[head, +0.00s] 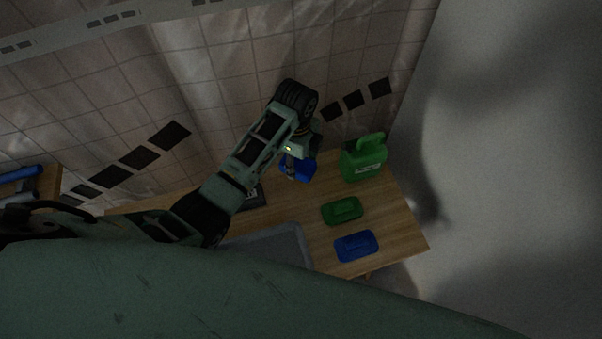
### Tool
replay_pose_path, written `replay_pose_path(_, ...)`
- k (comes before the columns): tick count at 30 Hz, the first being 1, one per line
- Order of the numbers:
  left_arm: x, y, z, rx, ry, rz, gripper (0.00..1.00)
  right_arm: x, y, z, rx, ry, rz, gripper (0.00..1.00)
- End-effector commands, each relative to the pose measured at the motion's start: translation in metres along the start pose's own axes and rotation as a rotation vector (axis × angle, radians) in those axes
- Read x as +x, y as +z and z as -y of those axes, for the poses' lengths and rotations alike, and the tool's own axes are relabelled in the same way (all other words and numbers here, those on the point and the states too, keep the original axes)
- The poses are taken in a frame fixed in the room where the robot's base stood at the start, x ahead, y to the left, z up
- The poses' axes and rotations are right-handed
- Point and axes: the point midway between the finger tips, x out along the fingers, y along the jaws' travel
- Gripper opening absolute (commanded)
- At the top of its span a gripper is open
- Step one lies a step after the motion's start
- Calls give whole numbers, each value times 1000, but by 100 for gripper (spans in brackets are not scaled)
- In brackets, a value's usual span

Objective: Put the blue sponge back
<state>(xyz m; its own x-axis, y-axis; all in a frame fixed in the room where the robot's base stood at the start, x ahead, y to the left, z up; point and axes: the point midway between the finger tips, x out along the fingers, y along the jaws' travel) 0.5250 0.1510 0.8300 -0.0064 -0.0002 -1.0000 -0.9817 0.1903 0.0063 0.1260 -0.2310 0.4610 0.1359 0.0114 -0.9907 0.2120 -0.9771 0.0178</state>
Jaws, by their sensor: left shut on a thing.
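The blue sponge (307,169) is at the fingers of my left gripper (293,170), which is shut on it near the back of the wooden table. The gripper covers part of the sponge, and I cannot tell whether the sponge touches the table. A flat blue tray-like piece (356,246) lies on the table to the front right. A similar green piece (342,210) lies just behind it. My right gripper is not in view.
A green jug (362,163) stands at the table's back right. A grey sink or tray (292,236) lies left of the flat pieces. A dark object (254,199) is partly hidden by my left arm. The wooden table (404,229) is bare near its right edge. A tiled wall (229,62) stands behind.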

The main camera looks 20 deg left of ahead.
Motion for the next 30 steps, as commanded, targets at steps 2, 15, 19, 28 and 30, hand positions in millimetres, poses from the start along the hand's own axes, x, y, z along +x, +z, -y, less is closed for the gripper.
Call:
replay_pose_path(2, 15, -1, -3, 3, 11, 0, 19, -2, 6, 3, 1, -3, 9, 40)
replay_pose_path(15, 75, 0, -2, 0, 5, 1, 19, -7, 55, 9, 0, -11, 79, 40)
replay_pose_path(19, 89, 0, -1, 1, 2, 1, 19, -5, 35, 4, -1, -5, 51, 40)
replay_pose_path(28, 92, 0, -1, 1, 1, 2, 19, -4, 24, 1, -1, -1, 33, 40)
replay_pose_path(30, 92, 0, -1, 1, 1, 2, 50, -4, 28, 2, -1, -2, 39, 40)
